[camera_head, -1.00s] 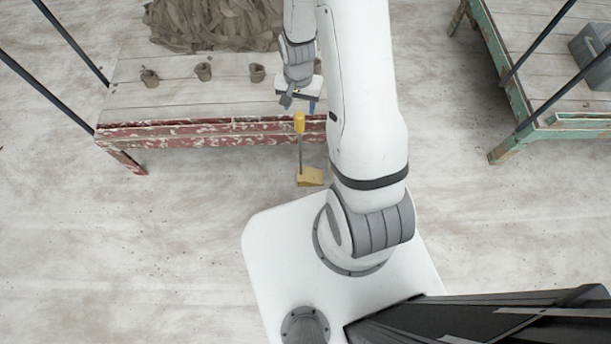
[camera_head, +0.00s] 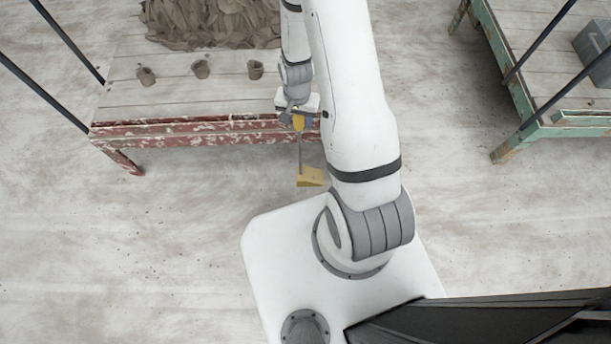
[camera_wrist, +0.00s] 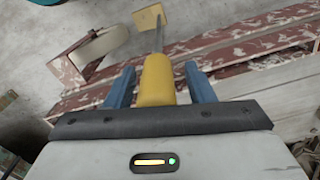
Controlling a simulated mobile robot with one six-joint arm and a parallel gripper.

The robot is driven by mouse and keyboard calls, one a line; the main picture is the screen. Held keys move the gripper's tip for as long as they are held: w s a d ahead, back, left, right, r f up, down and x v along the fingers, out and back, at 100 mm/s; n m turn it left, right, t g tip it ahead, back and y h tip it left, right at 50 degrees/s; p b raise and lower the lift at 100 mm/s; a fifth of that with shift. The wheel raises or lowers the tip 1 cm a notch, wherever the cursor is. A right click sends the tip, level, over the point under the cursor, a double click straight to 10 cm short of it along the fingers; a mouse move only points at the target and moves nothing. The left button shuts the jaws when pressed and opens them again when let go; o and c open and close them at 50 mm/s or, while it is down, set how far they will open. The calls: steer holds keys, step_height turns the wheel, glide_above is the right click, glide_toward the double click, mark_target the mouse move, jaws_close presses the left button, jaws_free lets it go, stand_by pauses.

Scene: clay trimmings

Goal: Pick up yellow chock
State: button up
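The yellow chock shows in the head view as a yellow wedge (camera_head: 311,177) on the floor in front of the red table, with a thin grey rod rising to a yellow handle (camera_head: 298,122). My gripper (camera_head: 299,121) is at the handle, by the table's front edge. In the wrist view the handle (camera_wrist: 156,80) stands between my gripper's two blue fingers (camera_wrist: 158,84), with a gap at the right finger and a narrower one at the left. The fingers are open. The wedge (camera_wrist: 149,17) shows beyond them at the top.
The red-edged table (camera_head: 190,132) stands just behind the handle, with several small clay pots (camera_head: 201,69) and a heap of clay trimmings (camera_head: 210,22) on it. A green-framed table (camera_head: 530,125) with a grey bin (camera_head: 594,42) is at the right. Floor at the left is clear.

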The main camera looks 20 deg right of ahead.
jaws_close()
stand_by(0.3)
stand_by(0.4)
